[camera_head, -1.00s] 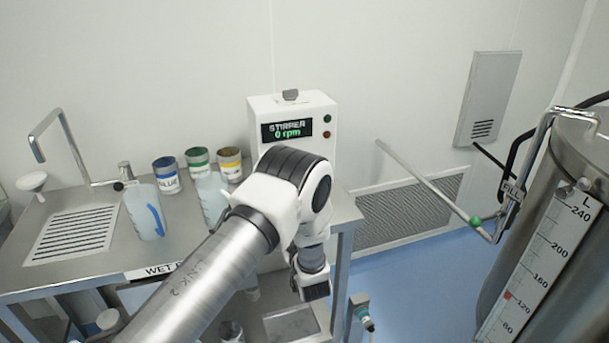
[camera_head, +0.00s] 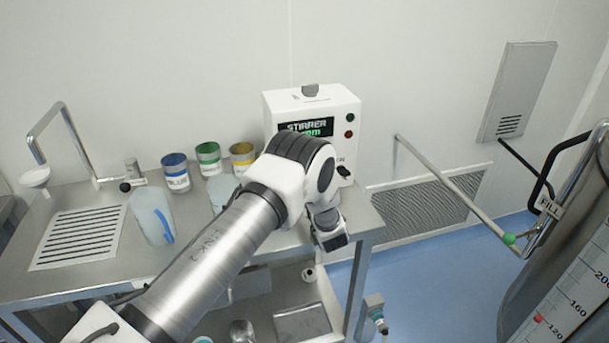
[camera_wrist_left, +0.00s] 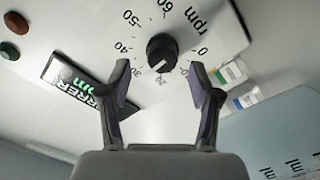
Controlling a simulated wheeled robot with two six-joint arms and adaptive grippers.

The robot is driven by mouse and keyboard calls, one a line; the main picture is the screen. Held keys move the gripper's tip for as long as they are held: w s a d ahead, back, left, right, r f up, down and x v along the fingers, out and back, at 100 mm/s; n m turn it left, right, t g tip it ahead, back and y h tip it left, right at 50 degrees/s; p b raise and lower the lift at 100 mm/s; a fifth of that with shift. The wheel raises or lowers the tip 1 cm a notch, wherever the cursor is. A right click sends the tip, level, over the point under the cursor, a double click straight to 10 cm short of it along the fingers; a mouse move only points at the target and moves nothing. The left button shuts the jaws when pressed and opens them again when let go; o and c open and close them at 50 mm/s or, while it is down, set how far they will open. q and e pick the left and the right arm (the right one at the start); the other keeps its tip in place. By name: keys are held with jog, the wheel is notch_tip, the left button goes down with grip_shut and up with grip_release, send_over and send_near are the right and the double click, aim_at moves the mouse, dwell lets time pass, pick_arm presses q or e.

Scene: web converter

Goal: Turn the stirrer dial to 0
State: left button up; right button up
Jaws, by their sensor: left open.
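The white stirrer box (camera_head: 353,103) stands on the steel bench against the wall. Its display (camera_head: 304,128) reads STIRRER, with the value line partly hidden by my left arm. The black stirrer dial (camera_wrist_left: 162,52) shows in the left wrist view; its white pointer points down-left, around 20 on the scale. The 0 mark is at the dial's right. My left gripper (camera_wrist_left: 160,72) is open, with one finger on each side just below the dial and nothing visibly between them. In the head view the dial and fingertips are hidden behind my arm. My right gripper is not in view.
A black ON switch (camera_head: 343,171) is low on the box's right, below red and green buttons. Blue, green and yellow-banded tins (camera_head: 175,172) and translucent jugs (camera_head: 151,216) stand left of it. A steel tank (camera_head: 560,290) is at the far right.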

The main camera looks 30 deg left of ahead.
pick_arm(q)
jog(key=shift+w+a+f, duration=0.2)
jog(key=shift+w+a, duration=0.35)
jog(key=shift+a, duration=0.05)
jog(key=shift+w+a+f, duration=0.2)
jog(key=shift+w+a, duration=0.3)
jog(key=shift+a, duration=0.05)
jog(key=shift+s+d+r, duration=0.15)
jog(key=shift+r, duration=0.05)
jog(key=shift+c, duration=0.2)
jog(key=c, duration=1.1)
jog(key=shift+f+n+b, duration=0.1)
jog(key=shift+n+b, duration=0.5)
jog(key=shift+b, duration=0.35)
jog(key=n+b, duration=1.2)
jog(key=b, duration=0.7)
jog(key=shift+f, duration=0.1)
jog(key=n+b, duration=1.2)
jog(key=b, duration=1.1)
jog(key=shift+r+n+b, duration=0.4)
jog(key=shift+n+b, duration=0.5)
jog(key=shift+b, duration=0.3)
